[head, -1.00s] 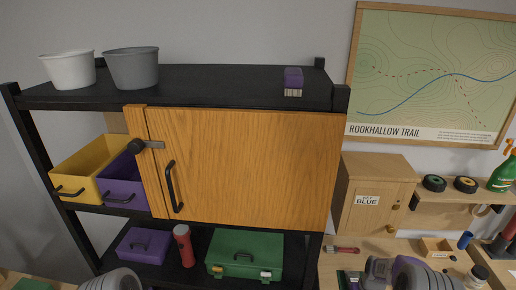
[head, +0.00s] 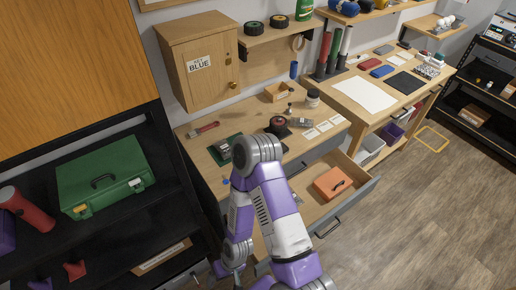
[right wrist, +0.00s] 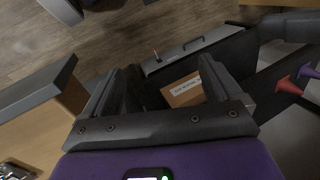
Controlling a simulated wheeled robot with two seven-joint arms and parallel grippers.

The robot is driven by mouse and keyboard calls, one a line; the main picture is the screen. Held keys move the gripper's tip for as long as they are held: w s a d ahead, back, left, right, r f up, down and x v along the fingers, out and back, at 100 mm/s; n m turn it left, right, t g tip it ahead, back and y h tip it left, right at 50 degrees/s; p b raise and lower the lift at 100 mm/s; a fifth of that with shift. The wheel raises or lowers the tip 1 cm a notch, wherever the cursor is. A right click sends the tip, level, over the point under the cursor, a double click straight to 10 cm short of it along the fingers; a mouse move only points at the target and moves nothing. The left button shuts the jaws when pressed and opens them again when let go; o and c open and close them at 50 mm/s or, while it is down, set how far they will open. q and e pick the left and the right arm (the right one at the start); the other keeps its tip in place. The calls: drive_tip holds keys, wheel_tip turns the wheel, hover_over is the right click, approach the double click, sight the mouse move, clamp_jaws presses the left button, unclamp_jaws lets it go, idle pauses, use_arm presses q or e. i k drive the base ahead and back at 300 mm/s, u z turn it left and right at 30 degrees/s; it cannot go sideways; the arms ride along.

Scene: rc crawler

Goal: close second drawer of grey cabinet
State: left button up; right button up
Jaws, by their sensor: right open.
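The grey cabinet is under the wooden workbench in the head view. A wooden drawer with a grey front (head: 345,218) stands pulled out below a shut grey drawer front (head: 316,153). An orange box (head: 332,183) lies in the open drawer. My right gripper (head: 232,274) hangs low, left of the open drawer, partly hidden by my arm. In the right wrist view it is open (right wrist: 170,85), with nothing held between the fingers. A grey panel with wood behind it (right wrist: 45,88) shows left of the fingers; I cannot tell if it is the same drawer. My left gripper is out of view.
A black shelf at left holds a green toolbox (head: 103,180) and a red flashlight (head: 25,208). A labelled cardboard box (right wrist: 184,90) and a grey front with a handle (right wrist: 195,48) lie beyond the fingers. Floor (head: 430,215) at right is clear.

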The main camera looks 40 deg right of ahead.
sight(316, 214)
drive_tip(key=z, duration=2.45)
drive_tip(key=k, duration=1.3)
drive_tip(key=u, duration=0.2)
drive_tip(key=i, duration=0.85)
drive_tip(key=u, duration=0.7)
